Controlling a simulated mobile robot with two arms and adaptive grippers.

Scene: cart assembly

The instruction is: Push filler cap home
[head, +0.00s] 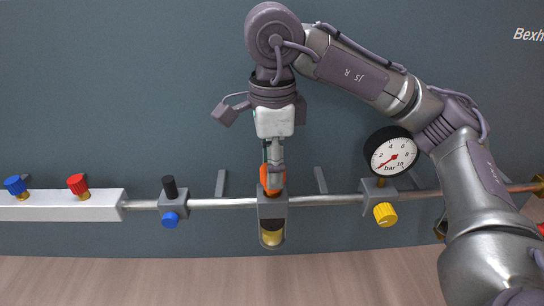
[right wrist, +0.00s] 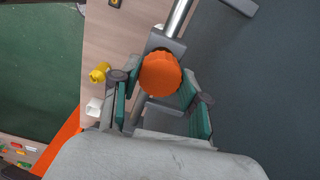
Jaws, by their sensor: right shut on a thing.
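The orange filler cap (head: 267,181) sits at the top of a grey filter block (head: 272,208) on the horizontal pipe. Under the block hangs a bowl with amber contents (head: 272,235). My right gripper (head: 273,168) comes down from above and is shut on the cap. In the right wrist view, the scalloped cap (right wrist: 160,74) shows between the teal fingers of my gripper (right wrist: 166,88). The fingers hide part of the cap, and I cannot tell whether a gap is left between it and the block. My left gripper is not in view.
A pressure gauge (head: 391,153) with a yellow knob (head: 385,214) stands to the right on the pipe. A black and blue valve (head: 170,200) is to the left. A white manifold (head: 70,206) carries blue and red knobs.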

